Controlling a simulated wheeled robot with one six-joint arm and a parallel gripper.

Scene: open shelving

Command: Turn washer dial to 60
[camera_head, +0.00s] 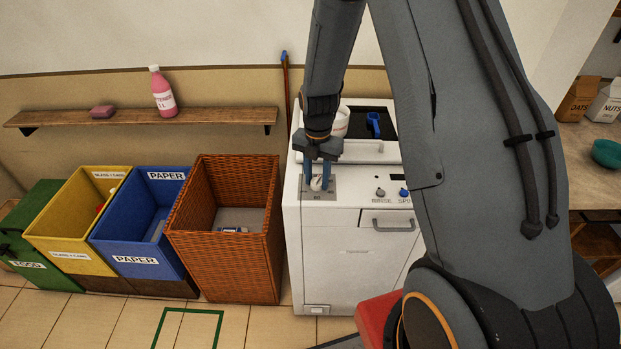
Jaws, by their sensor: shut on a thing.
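The white washer (338,247) stands in the middle of the view. Its dial (316,184) is a light knob on a grey plate at the left of the front panel. My gripper (317,181) points down at the panel, and its blue fingers are shut on the dial from both sides. The fingers partly cover the dial, and the marks around it are too small to read for certain, so I cannot tell its setting. Two small knobs (380,191) with labels sit farther right on the panel, and a drawer handle (393,224) is below them.
My arm fills the right half and hides the washer's right side. A wicker basket (222,262) stands just left of the washer, then a blue paper bin (134,243), a yellow bin (63,235) and a green bin (37,259). A shelf (215,119) holds a pink bottle (162,92).

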